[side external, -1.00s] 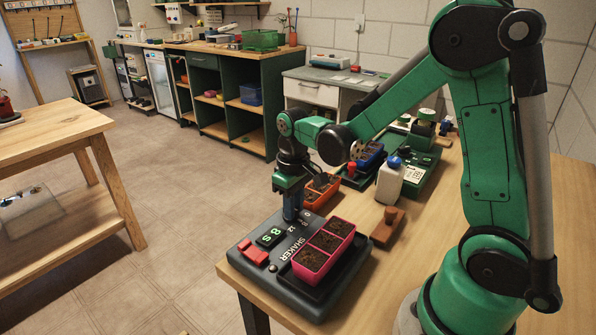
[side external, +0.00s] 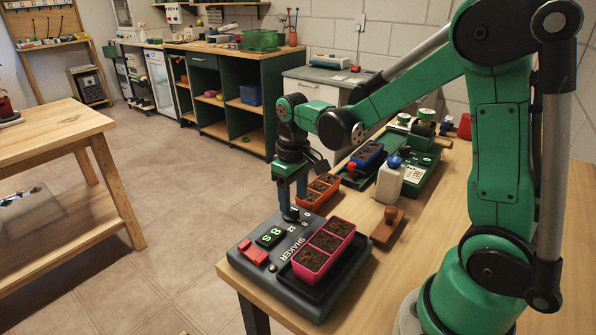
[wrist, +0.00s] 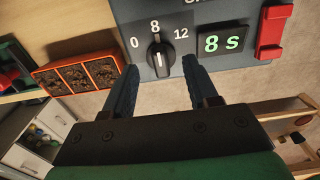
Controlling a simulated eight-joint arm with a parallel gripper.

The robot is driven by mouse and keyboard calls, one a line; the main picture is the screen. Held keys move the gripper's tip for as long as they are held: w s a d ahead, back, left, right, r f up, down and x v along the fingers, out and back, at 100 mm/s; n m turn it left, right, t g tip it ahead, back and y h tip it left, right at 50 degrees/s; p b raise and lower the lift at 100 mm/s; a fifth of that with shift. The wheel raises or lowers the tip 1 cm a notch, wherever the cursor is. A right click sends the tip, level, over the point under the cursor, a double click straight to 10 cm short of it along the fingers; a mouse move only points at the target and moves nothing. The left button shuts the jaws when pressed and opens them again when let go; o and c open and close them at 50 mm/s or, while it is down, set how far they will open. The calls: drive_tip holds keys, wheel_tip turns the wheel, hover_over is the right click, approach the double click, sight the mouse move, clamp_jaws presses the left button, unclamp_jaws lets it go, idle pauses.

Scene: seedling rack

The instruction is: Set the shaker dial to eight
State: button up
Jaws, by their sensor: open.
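The shaker (side external: 317,304) is a dark grey box at the near corner of the table. Its black dial (wrist: 160,58) shows in the wrist view with its white pointer mark toward the 8, between 0 and 12. The green display (wrist: 224,41) reads "8 s". My gripper (wrist: 160,78) is open, with one finger on each side below the dial and nothing between them. In the side view my gripper (side external: 291,200) is just above the dial (side external: 290,214), apart from it.
A pink tray of soil (side external: 326,246) sits on the shaker. A red switch (side external: 253,252) is at its left. An orange tray (side external: 320,187) stands behind it, close to my gripper. A white bottle (side external: 390,182) and a wooden block with a knob (side external: 387,229) stand to the right.

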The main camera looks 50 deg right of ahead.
sight(293, 209)
drive_tip(key=shift+r, duration=1.65)
drive_tip(key=shift+s+a+r, duration=0.2)
drive_tip(key=s+a+r+t, duration=0.3)
drive_tip(key=s+a+t, duration=0.2)
drive_tip(key=t, duration=0.2)
drive_tip(key=shift+a+r, duration=0.2)
drive_tip(key=shift+a, duration=0.1)
